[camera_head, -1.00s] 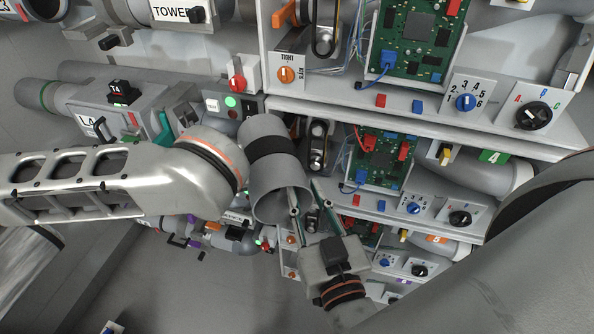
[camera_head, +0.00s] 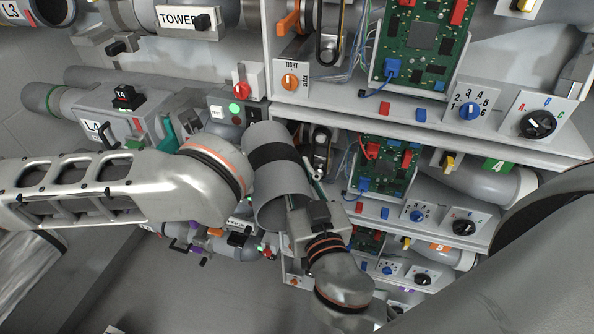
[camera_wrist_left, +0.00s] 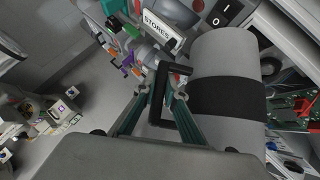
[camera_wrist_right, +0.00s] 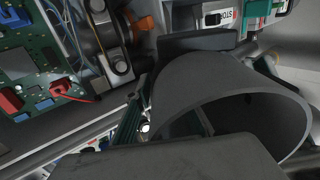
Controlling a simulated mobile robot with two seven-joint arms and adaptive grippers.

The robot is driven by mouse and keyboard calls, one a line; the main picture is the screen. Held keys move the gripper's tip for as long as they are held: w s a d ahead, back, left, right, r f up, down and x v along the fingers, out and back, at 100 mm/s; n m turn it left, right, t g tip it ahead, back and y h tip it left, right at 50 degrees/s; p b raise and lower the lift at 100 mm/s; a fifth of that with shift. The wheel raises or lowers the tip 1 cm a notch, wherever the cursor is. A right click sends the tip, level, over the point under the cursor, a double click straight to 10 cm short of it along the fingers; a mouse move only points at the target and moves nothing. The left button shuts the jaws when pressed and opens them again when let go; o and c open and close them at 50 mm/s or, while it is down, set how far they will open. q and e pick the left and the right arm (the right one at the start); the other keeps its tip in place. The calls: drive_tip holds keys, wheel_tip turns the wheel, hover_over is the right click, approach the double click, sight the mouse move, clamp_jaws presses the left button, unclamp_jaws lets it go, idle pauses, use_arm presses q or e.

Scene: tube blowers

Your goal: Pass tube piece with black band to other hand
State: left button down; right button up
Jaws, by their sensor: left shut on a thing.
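The grey tube piece with a black band (camera_head: 279,158) hangs tilted in mid-air, its open end toward the lower right. My left arm reaches it from the left, and the tube hides that gripper in the head view. In the left wrist view my left gripper (camera_wrist_left: 172,100) is shut beside the banded tube (camera_wrist_left: 228,97), which it holds; the exact contact is unclear. My right gripper (camera_head: 306,188) is open at the tube's lower rim.
A rack with circuit boards (camera_head: 420,45), a number dial (camera_head: 469,111) and a letter dial (camera_head: 538,124) stands close behind and right of the tube. Open floor (camera_head: 190,295) shows below.

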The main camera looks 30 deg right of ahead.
drive_tip(key=shift+a, duration=0.1)
clamp_jaws()
use_arm(q)
drive_tip(key=c, duration=2)
unclamp_jaws()
drive_tip(key=shift+d+r, duration=0.1)
